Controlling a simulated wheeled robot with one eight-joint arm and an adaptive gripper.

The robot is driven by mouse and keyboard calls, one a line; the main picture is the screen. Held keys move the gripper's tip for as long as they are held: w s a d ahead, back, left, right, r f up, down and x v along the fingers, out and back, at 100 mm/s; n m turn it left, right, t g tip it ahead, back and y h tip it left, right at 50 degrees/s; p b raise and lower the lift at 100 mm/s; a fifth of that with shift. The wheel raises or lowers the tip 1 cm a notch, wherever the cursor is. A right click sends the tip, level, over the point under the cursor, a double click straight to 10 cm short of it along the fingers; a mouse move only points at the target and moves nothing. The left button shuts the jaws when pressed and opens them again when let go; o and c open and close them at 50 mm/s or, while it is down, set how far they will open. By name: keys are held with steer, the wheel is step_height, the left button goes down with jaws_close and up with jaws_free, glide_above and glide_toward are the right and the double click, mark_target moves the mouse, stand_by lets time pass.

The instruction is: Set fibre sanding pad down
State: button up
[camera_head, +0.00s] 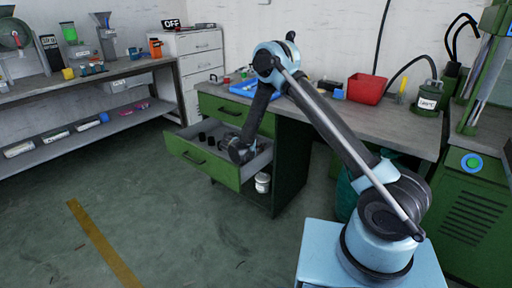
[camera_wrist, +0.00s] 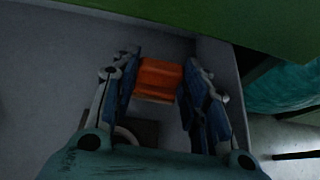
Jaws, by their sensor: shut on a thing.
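My gripper (camera_wrist: 160,77) is shut on an orange-red block, which I take to be the fibre sanding pad (camera_wrist: 159,83). The pad sits between the blue-lined fingers in the wrist view. Around it are the pale floor and wall of a drawer; I cannot tell whether the pad touches the floor. In the head view my gripper (camera_head: 239,153) reaches down into the open green drawer (camera_head: 205,168), and the pad is hidden there.
Several black items (camera_head: 206,138) lie in the drawer, left of my gripper. A dark square piece (camera_wrist: 145,131) shows below the pad. The workbench (camera_head: 330,115) carries a red bin (camera_head: 368,88) and a blue tray (camera_head: 243,88). A white tub (camera_head: 262,183) stands below the drawer.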

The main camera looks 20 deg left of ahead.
steer(key=shift+f, duration=0.6)
steer(key=o, duration=1.2)
steer(key=shift+o, duration=0.2)
steer(key=shift+r, duration=0.3)
steer(key=v, duration=1.2)
steer(key=shift+r, duration=0.25)
steer(key=shift+s, duration=0.1)
